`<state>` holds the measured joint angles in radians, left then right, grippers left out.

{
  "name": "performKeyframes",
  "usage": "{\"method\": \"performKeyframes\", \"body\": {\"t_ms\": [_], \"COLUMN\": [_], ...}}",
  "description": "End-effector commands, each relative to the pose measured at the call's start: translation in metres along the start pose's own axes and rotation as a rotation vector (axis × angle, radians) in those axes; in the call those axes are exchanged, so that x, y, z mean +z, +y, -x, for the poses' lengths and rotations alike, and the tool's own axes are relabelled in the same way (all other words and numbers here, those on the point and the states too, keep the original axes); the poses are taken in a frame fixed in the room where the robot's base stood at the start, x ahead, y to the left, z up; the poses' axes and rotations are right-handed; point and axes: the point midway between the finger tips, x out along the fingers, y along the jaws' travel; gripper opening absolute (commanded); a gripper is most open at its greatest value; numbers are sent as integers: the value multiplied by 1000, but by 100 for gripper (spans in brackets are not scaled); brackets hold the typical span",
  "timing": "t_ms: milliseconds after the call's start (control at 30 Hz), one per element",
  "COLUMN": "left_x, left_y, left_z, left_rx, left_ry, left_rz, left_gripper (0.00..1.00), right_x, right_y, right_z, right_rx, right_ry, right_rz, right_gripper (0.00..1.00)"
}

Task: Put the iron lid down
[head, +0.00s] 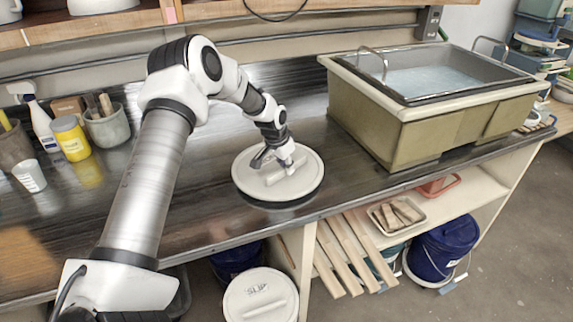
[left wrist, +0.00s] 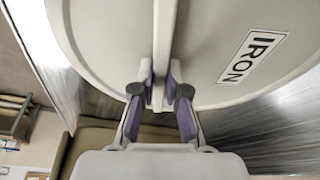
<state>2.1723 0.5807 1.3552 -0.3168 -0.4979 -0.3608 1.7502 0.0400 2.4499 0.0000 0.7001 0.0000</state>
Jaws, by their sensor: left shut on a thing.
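The iron lid (head: 246,187) is a round, pale grey lid with a raised bar handle (left wrist: 164,35). In the head view it is level over the middle of the dark counter, near the front edge, with a dark band under its near rim. I cannot tell whether it touches the counter. In the left wrist view the lid (left wrist: 205,75) fills the upper part, and its IRON label (left wrist: 252,56) is readable. My left gripper (head: 282,167) is shut on the lid's handle, with one finger on each side of it (left wrist: 160,92). My right gripper is not in view.
A large olive tub (head: 375,118) stands on the counter at right. A yellow jar (head: 71,139), a spray bottle (head: 42,127) and pots stand at left. Below the front edge are a white bucket lid marked SLIP (head: 260,300), wooden slats (head: 340,255) and a blue bucket (head: 440,250).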

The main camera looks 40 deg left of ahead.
Motion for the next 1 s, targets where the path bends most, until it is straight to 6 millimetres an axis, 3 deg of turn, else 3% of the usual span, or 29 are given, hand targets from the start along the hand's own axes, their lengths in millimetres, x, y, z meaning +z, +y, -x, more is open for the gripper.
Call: {"method": "performKeyframes", "body": {"t_ms": [167,200,267,667,767,1000], "left_x": [1,2,1,0,0,0], "left_y": [0,0,0,0,0,0], "left_z": [-4,-4,-3,4,20,81], "left_rx": [0,0,0,1,2,2], "left_ry": [0,-1,-1,0,3,5], "left_rz": [0,0,0,1,1,1], "left_gripper": [0,16,38,38,38,38], "right_x": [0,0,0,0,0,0], "right_y": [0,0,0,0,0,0], "right_z": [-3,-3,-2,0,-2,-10], "right_rx": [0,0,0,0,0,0], "right_ry": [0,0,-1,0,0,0], "right_rz": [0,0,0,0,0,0], "right_gripper": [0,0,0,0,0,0]}}
